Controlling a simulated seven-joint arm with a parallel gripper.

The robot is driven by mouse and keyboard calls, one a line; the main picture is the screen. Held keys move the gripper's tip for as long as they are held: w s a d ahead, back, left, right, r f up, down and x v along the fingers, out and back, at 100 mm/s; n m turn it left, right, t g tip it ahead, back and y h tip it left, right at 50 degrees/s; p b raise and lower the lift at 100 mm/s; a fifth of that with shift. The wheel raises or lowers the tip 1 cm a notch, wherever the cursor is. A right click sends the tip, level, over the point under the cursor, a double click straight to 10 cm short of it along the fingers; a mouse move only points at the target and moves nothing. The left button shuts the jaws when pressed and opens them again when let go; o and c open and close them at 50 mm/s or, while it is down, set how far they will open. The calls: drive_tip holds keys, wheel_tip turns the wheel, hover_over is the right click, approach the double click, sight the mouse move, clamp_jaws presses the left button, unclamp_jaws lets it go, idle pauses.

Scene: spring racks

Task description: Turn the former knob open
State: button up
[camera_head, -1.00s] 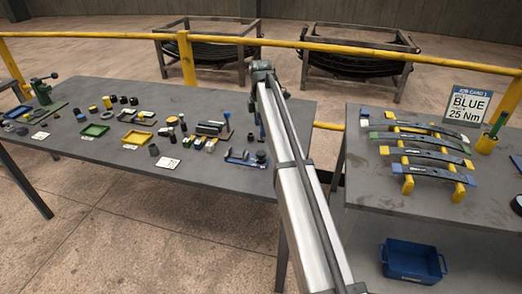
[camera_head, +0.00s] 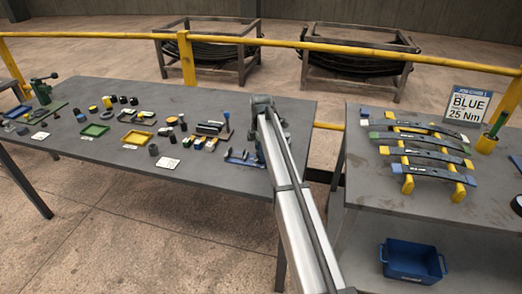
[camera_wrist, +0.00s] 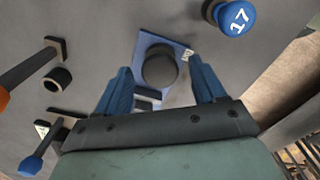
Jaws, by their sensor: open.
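A dark round knob (camera_wrist: 160,68), which looks like the former knob, sits on a blue plate (camera_wrist: 148,42) in the wrist view. My gripper (camera_wrist: 160,74) is open. Its blue fingers are on the left and right of the knob, with visible gaps in the picture; I cannot tell their height above it. In the head view, a blue fixture (camera_head: 240,157) lies at the right end of the left bench, by my arm. My arm hides the fingers and part of the fixture there.
A blue knob marked 17 (camera_wrist: 236,18) is at the upper right of the wrist view. A dark ring (camera_wrist: 58,79) and an orange-tipped tool (camera_wrist: 25,70) are at left. Several small parts and trays cover the left bench (camera_head: 90,170). A right bench (camera_head: 375,215) carries leaf springs.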

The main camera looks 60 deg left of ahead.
drive_tip(key=c, duration=1)
drive_tip(key=shift+c, duration=0.2)
